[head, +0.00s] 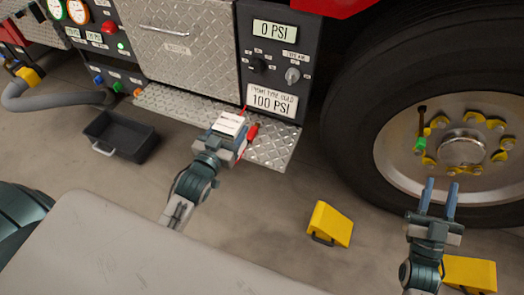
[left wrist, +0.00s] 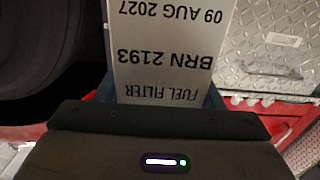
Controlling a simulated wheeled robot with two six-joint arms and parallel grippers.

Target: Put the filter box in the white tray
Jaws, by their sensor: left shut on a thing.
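The filter box (head: 229,124) is a small white box in my left gripper, at the edge of the diamond-plate step. The left wrist view shows its label (left wrist: 165,55), upside down: FUEL FILTER, BRN 2193, 09 AUG 2027. My left gripper (head: 226,134) is shut on the box; whether the box touches the step cannot be told. My right gripper (head: 441,186) is open and empty, in front of the big wheel. I see no clear white tray in either view; a dark grey bin (head: 120,137) stands on the floor at left.
The diamond-plate step (head: 272,146) juts out below the panels. A red object (head: 252,131) lies on it beside the box. Yellow chocks stand on the floor, one centre right (head: 331,223), one at lower right (head: 470,273). The big tyre (head: 350,110) fills the right.

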